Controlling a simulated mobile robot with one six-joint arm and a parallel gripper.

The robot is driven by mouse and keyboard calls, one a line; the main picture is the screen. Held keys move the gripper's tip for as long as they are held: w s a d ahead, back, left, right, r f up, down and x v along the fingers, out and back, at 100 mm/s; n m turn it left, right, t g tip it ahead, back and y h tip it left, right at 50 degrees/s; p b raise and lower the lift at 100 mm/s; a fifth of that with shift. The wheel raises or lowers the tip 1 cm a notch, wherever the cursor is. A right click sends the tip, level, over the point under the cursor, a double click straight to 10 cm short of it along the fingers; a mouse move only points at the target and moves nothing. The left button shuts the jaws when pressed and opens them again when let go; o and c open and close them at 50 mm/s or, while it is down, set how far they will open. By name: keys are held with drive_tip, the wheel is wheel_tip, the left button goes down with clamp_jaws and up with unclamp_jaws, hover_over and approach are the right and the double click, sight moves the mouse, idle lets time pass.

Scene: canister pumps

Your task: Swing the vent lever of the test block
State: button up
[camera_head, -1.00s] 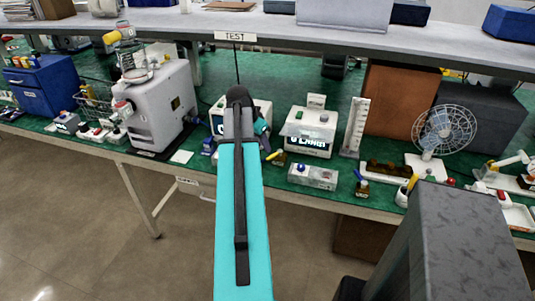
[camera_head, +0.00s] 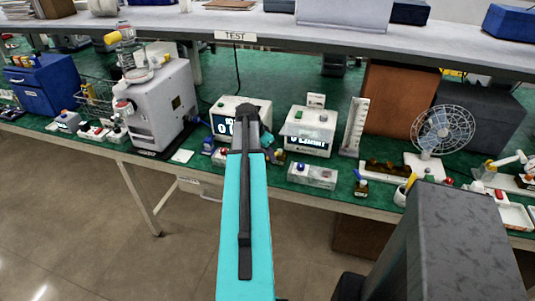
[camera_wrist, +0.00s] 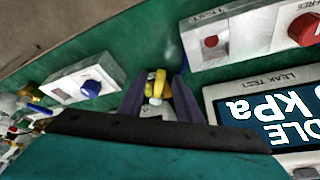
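In the wrist view, a small fitting with a yellow lever (camera_wrist: 160,83) lies between the two dark fingers of my gripper (camera_wrist: 157,80). It appears to be the test block with its vent lever. The fingers are apart, with a gap visible on each side of the yellow part, so my gripper is open around or just above it. I cannot tell whether a finger touches it. The block's lower part is hidden by my gripper. In the head view, my arm hides my fingers and most of the block.
The leak tester (camera_wrist: 246,112) with its lit display is close on the right in the wrist view. Control boxes with a red button (camera_wrist: 211,42) and a blue knob (camera_wrist: 91,88) stand nearby. In the head view, a grey pump (camera_head: 162,107) is left and a fan (camera_head: 441,132) right.

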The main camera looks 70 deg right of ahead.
clamp_jaws()
drive_tip(key=shift+w+a, duration=0.1)
drive_tip(key=shift+w, duration=0.05)
